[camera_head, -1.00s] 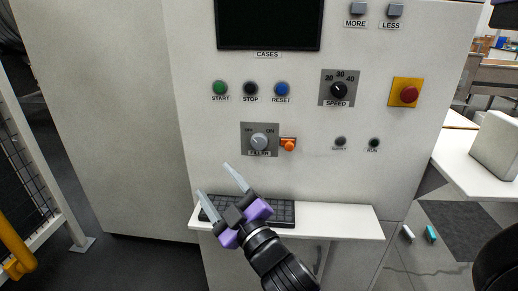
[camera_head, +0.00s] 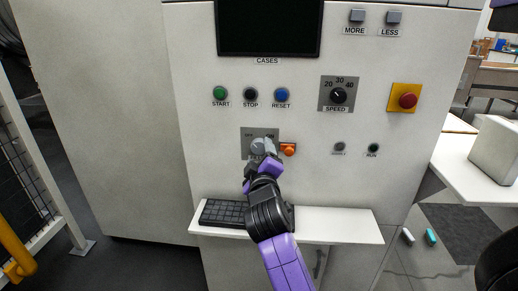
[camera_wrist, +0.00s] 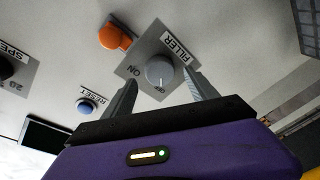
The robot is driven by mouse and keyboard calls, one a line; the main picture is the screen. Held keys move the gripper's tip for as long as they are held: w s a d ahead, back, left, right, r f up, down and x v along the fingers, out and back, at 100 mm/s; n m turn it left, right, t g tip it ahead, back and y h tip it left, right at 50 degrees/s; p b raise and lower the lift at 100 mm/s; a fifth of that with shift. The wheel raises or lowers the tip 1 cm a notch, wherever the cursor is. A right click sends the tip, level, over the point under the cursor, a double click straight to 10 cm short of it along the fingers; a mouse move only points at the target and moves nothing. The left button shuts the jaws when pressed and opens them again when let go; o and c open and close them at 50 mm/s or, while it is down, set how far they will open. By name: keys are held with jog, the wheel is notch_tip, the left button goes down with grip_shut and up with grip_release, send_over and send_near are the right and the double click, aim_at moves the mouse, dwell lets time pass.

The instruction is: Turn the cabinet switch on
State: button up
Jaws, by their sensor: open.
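The cabinet switch is a round grey knob (camera_head: 258,146) on a grey plate with OFF and ON marks, labelled FILLER. In the wrist view the knob (camera_wrist: 159,71) sits between and just beyond the fingertips, with its plate (camera_wrist: 140,62) behind it. My gripper (camera_head: 264,146) is in front of the plate in the head view and hides part of the knob and label. In the wrist view my gripper (camera_wrist: 163,80) is open, with one finger on each side of the knob. I cannot tell whether a finger touches it.
An orange part (camera_head: 288,149) sits right of the plate, close to my gripper. START, STOP and RESET buttons and the SPEED dial (camera_head: 339,96) are above. A red button on yellow (camera_head: 407,100) is at right. A keyboard (camera_head: 224,213) lies on the shelf (camera_head: 340,228) below.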

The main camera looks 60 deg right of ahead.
aim_at(259, 147)
jog(key=shift+x, duration=1.25)
jog(key=c, duration=1.4)
jog(key=shift+o, duration=0.2)
